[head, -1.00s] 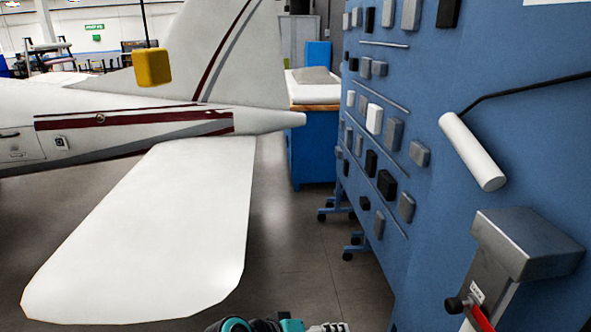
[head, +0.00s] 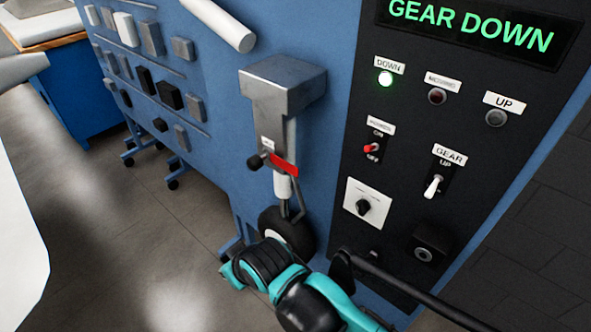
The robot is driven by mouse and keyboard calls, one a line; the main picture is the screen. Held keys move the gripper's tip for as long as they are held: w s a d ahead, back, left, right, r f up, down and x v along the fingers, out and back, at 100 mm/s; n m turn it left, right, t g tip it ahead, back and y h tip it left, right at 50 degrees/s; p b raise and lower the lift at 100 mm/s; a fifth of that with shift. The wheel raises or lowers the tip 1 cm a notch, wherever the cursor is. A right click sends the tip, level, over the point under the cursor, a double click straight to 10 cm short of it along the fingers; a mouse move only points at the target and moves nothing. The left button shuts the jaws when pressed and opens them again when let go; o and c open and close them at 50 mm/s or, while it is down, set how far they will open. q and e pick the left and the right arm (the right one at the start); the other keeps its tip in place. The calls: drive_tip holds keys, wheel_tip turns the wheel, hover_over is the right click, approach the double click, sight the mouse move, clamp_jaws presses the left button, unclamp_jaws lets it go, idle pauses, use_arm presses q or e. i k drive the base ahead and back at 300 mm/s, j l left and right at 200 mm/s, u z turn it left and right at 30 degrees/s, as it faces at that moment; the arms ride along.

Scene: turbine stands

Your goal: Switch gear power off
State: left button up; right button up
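The small red-tipped switch (head: 371,148) sits on the black control panel (head: 405,100), between an ON label above and an OFF label below. Its lever is too small to tell which way it is set. Below and to its right is the GEAR switch (head: 433,187), a white toggle tilted downward, away from its UP label. The display (head: 470,25) reads GEAR DOWN in green. Part of my teal and black arm shows at the bottom, below the panel. I cannot make out either gripper's fingers.
The green DOWN lamp (head: 386,78) is lit; the middle lamp (head: 437,96) and UP lamp (head: 496,117) are dark. A white plate with a black knob (head: 363,206) is lower left. A landing gear model (head: 283,90) with a wheel stands left of the panel.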

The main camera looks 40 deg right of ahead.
sight(374, 147)
drive_tip(key=k+z, duration=0.35)
drive_tip(key=k+l+z, duration=0.15)
drive_tip(key=z, duration=0.2)
drive_tip(key=j+z, duration=0.4)
drive_tip(key=i+j+z, duration=0.1)
drive_tip(key=j+z, duration=0.65)
drive_tip(key=k+l, duration=0.05)
drive_tip(key=l, duration=0.05)
